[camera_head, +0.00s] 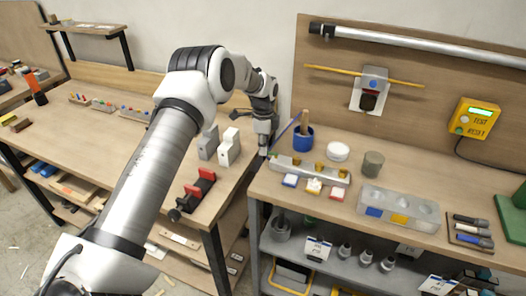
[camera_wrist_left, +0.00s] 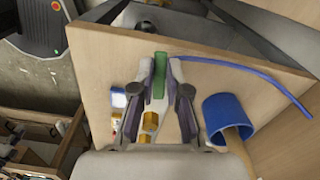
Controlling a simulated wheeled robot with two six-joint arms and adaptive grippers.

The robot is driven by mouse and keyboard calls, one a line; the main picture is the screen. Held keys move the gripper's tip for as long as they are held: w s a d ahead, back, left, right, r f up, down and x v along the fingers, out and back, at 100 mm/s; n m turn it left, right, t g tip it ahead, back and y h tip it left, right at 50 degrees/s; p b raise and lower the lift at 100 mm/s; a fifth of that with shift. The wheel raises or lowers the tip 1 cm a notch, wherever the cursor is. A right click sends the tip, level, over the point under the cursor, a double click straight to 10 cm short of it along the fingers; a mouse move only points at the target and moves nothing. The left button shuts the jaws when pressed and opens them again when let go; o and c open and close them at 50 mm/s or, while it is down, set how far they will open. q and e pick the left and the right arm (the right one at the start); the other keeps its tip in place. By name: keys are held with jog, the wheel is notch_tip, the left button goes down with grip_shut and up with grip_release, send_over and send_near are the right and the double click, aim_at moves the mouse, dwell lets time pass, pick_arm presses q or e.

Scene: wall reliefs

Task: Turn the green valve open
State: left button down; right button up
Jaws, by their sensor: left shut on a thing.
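In the left wrist view a green bar (camera_wrist_left: 159,76), which I take to be the green valve's handle, stands between the two fingertips of my left gripper (camera_wrist_left: 162,84). My left gripper is shut on it. In the head view my left gripper (camera_head: 264,148) is at the left end of the right workbench, and the green handle is hidden behind it. A silver manifold (camera_head: 295,167) with brass fittings lies to the right of the gripper. The brass fittings also show in the wrist view (camera_wrist_left: 151,118) below the green handle. My right gripper is not in view.
A blue cup (camera_head: 303,142) holding a wooden handle stands close to the gripper, with a thin blue strip (camera_head: 287,127) beside it. A white round container (camera_head: 338,152) and a grey one (camera_head: 373,164) stand further right. Grey-white blocks (camera_head: 229,148) stand on the left bench.

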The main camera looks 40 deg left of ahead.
pick_arm(q)
jog(key=shift+w+f+m+b, duration=0.2)
jog(key=shift+w+m+b, duration=0.1)
jog(key=shift+m, duration=0.7)
jog(key=c, duration=1.4)
grip_release()
jog(key=shift+c, duration=0.2)
jog(key=shift+o, duration=1.4)
jog(key=shift+w, duration=0.15)
jog(key=shift+r, duration=0.1)
notch_tip(320, 180, up, 12)
